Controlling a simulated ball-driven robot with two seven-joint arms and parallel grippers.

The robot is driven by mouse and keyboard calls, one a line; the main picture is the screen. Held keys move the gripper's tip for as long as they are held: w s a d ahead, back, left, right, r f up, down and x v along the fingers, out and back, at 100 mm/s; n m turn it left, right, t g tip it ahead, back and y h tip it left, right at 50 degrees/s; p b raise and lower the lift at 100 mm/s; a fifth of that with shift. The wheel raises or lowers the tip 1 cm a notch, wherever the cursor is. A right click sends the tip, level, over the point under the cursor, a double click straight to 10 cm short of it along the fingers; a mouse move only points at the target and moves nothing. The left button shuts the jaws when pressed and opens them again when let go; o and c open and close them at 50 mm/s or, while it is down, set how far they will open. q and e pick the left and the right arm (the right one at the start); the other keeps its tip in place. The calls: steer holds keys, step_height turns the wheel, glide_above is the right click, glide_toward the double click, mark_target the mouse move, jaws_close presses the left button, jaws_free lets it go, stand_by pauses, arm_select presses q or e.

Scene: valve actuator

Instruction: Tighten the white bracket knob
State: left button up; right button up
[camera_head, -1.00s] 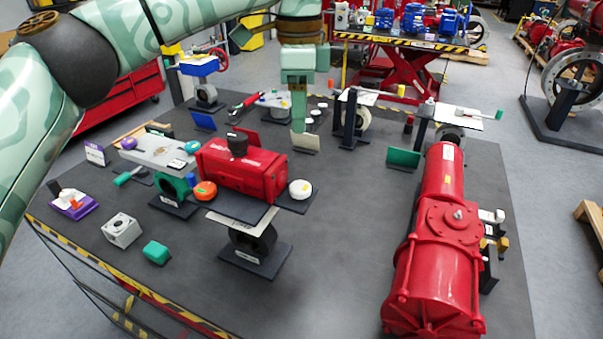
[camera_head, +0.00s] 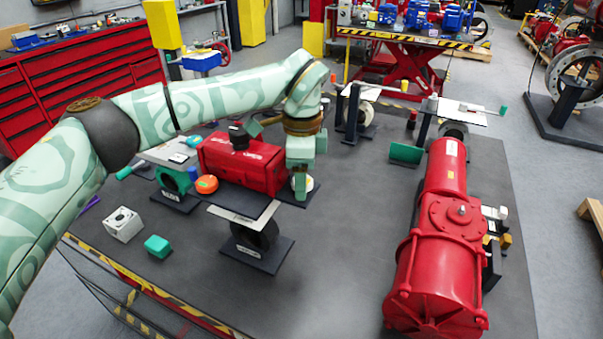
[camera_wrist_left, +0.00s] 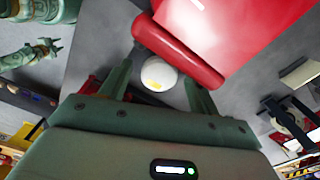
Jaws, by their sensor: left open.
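The white round knob (camera_wrist_left: 159,75) sits beside one end of the red actuator (camera_wrist_left: 240,35) in the left wrist view. In the head view, only a sliver of the knob (camera_head: 311,184) shows behind my gripper, at the right end of the red actuator (camera_head: 243,163). My left gripper (camera_wrist_left: 157,80) is open, with one finger on each side of the knob and visible gaps in the wrist view. In the head view, my left gripper (camera_head: 299,186) points down over the knob. A small green arm at the left of the wrist view looks like my right one; its jaws are unclear.
A large red cylinder actuator (camera_head: 440,250) lies at the table's right. The table (camera_head: 340,250) is clear in the middle.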

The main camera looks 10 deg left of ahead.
arm_select(q)
steer(key=c, duration=1)
steer(key=shift+r+m, duration=0.1)
steer(key=shift+m, duration=0.2)
steer(key=shift+r+m+p, duration=0.1)
steer(key=shift+m+p, duration=0.65)
steer(key=shift+m, duration=0.15)
steer(key=m+p, duration=0.1)
steer(key=m, duration=0.1)
steer(key=shift+m, duration=0.3)
steer(key=m+p, duration=0.2)
steer(key=m, duration=0.3)
steer(key=shift+w, duration=0.1)
steer(key=shift+m, duration=0.3)
